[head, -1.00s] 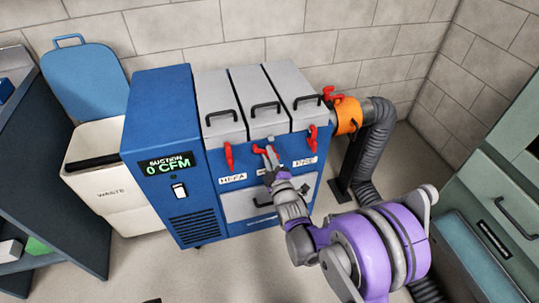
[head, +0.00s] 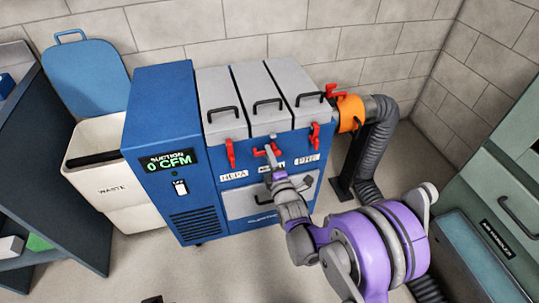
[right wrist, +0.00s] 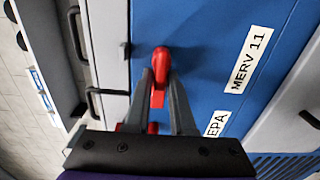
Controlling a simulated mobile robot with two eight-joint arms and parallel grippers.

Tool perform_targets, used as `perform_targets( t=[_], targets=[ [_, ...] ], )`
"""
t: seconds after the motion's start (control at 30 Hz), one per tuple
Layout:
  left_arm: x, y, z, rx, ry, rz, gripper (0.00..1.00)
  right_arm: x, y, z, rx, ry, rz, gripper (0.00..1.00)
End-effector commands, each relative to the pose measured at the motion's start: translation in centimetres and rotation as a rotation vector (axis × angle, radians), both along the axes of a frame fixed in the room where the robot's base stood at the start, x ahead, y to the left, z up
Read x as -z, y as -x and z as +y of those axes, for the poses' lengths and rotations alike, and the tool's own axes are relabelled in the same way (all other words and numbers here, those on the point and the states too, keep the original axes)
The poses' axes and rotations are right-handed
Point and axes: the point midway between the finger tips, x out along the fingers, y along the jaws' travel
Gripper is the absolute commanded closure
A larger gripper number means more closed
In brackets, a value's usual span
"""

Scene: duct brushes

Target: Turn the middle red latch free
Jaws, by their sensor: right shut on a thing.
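The middle red latch (head: 277,148) is on the front of the blue suction unit (head: 163,110), just under the middle grey lid (head: 259,84). My right gripper (head: 270,150) is on it and hides much of it in the head view. In the right wrist view, the red latch (right wrist: 160,65) is between the two grey fingers (right wrist: 162,90), which are shut on it. It appears to lie crosswise, unlike its neighbours, which hang down. The left red latch (head: 231,153) and the right red latch (head: 314,136) stand apart on either side. My left gripper is not in view.
A MERV 11 label (right wrist: 248,60) is below the middle latch. An orange collar (head: 349,114) and grey hose (head: 376,140) are at the unit's right. A white waste bin (head: 112,185) stands at its left, green drawers (head: 490,190) at the far right.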

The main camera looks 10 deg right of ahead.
Motion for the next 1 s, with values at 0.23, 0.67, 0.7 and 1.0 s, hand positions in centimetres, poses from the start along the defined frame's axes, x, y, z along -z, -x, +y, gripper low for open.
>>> perform_targets(
  t=[0.23, 0.67, 0.7, 1.0],
  targets=[
    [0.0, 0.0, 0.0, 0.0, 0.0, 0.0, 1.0, 0.1, 0.0, 0.0, 0.0, 0.003, 0.002, 1.0],
    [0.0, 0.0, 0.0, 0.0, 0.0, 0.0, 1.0, 0.0, 0.0, 0.0, 0.0, 0.002, 0.001, 0.55],
    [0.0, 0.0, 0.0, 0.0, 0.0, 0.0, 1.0, 0.0, 0.0, 0.0, 0.0, 0.001, 0.001, 0.55],
    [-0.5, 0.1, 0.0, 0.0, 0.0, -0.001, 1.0, -0.1, 3.6, -0.1, 0.0, 0.001, 0.001, 0.55]
  ],
)
